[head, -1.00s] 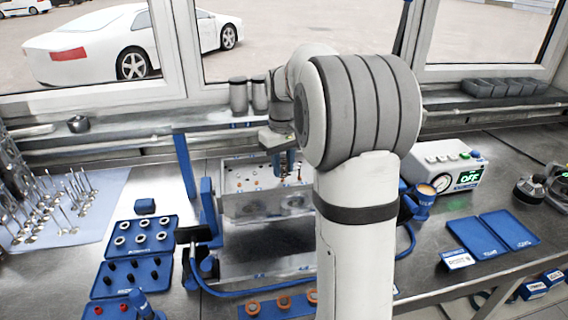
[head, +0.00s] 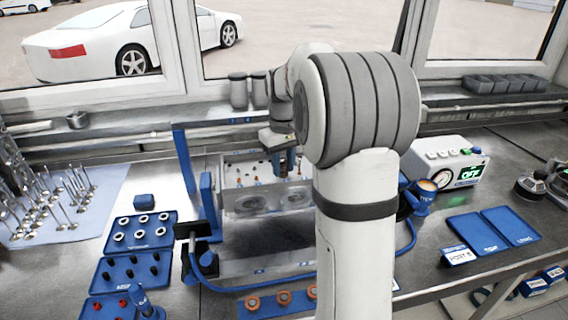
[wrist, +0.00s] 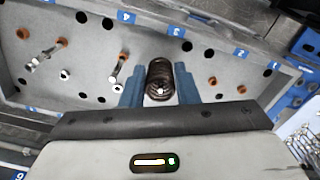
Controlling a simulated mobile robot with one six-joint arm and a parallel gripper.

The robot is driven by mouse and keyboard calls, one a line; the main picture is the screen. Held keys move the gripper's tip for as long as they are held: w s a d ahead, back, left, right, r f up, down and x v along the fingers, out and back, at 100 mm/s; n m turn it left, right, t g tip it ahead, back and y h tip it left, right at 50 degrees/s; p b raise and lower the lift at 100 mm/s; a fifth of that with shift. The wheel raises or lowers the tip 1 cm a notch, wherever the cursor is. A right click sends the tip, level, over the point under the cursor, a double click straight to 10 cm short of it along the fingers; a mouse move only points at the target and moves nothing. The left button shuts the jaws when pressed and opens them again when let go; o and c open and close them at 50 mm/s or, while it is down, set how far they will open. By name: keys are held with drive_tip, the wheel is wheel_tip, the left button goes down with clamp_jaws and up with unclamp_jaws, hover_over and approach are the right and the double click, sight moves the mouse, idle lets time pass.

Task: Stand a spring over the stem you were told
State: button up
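My gripper (wrist: 160,88) has its blue fingers on both sides of a dark coil spring (wrist: 159,70) in the wrist view. The spring is seen nearly end-on, with a small bright spot inside it; I cannot tell whether that is a stem tip. The cylinder head (wrist: 205,62) lies below, with numbered blue labels. Two bright valve stems (wrist: 118,68) (wrist: 42,58) stand to the left of the spring, with orange seals at some holes. In the head view my gripper (head: 284,166) is over the right part of the cylinder head (head: 232,184); the spring's lower end is hidden.
A blue frame (head: 184,165) stands around the cylinder head. Blue trays (head: 112,246) with rings and small parts lie left, beside valves on a pale mat (head: 95,215). A gauge box (head: 448,165) and flat empty trays (head: 478,232) are at the right.

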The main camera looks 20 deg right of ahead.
drive_tip(key=o, duration=0.5)
drive_tip(key=shift+c, duration=0.2)
wheel_tip(320, 180, up, 7)
drive_tip(key=shift+f, duration=0.1)
drive_tip(key=s+a+f+t, duration=0.1)
drive_tip(key=s+a+f, duration=0.2)
drive_tip(key=s, duration=0.5)
drive_tip(key=s+a+f+m+t, duration=0.1)
drive_tip(key=s+a, duration=0.3)
drive_tip(key=s, duration=0.4)
drive_tip(key=s+a+f+m+t, duration=0.1)
drive_tip(key=s+a+f, duration=0.3)
drive_tip(key=s, duration=0.4)
drive_tip(key=shift+s+f, duration=0.2)
drive_tip(key=shift+f, duration=0.15)
